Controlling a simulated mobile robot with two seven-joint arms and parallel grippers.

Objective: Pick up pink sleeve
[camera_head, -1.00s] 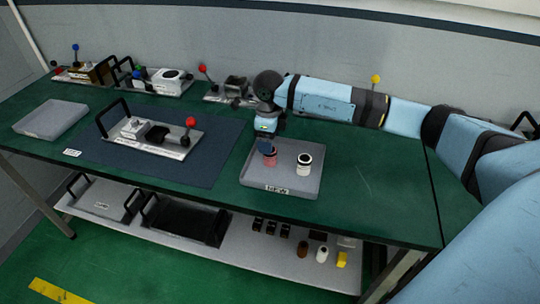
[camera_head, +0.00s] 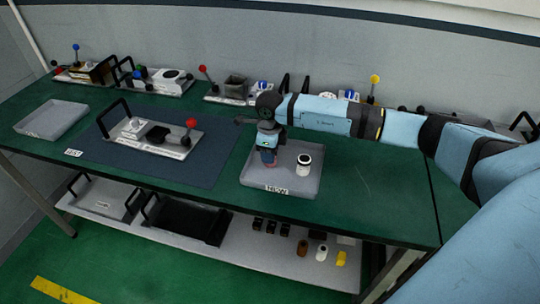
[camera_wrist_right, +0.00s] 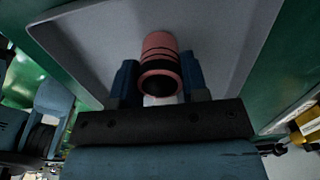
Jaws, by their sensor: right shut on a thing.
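The pink sleeve (camera_wrist_right: 160,46) is between the two blue fingers of my right gripper (camera_wrist_right: 158,78) in the right wrist view. It is a short tube with dark bands. In the head view my right gripper (camera_head: 268,158) points down over the left part of the grey tray (camera_head: 306,188) marked NEW and is shut on the sleeve, which it mostly hides there. I cannot tell whether the sleeve touches the tray floor. My left gripper is out of view.
A white sleeve with dark bands (camera_head: 304,165) stands in the same tray, right of my gripper. A fixture with a red-knobbed lever (camera_head: 152,136) lies on the dark mat (camera_head: 205,166). An empty grey tray (camera_head: 50,119) is at the far left. More fixtures line the wall.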

